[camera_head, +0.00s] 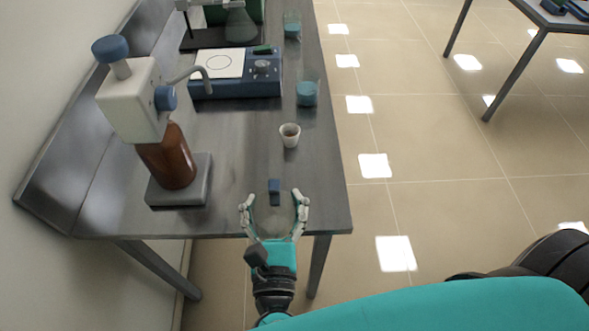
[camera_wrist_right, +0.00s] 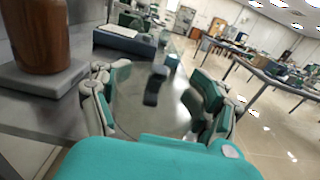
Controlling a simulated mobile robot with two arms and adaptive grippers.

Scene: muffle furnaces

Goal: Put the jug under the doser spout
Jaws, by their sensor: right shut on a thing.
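The doser (camera_head: 135,100) stands on the left of the bench, a brown bottle with a white head and blue knobs. Its curved grey spout (camera_head: 198,72) points right, over the bench. The bottle (camera_wrist_right: 42,35) also shows in the right wrist view. My right gripper (camera_head: 274,205) is at the bench's front edge, right of the doser, its fingers around the clear jug (camera_wrist_right: 140,100). The jug's blue handle (camera_head: 274,187) faces away from the gripper. The jug looks upright and is apart from the spout; I cannot tell if it touches the bench. My left gripper is not in view.
A small white cup (camera_head: 290,134) stands beyond the jug. Behind it are a beaker of blue liquid (camera_head: 307,93) and a blue hotplate device (camera_head: 240,85), with another beaker (camera_head: 292,25) farther back. The bench between doser and cup is clear.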

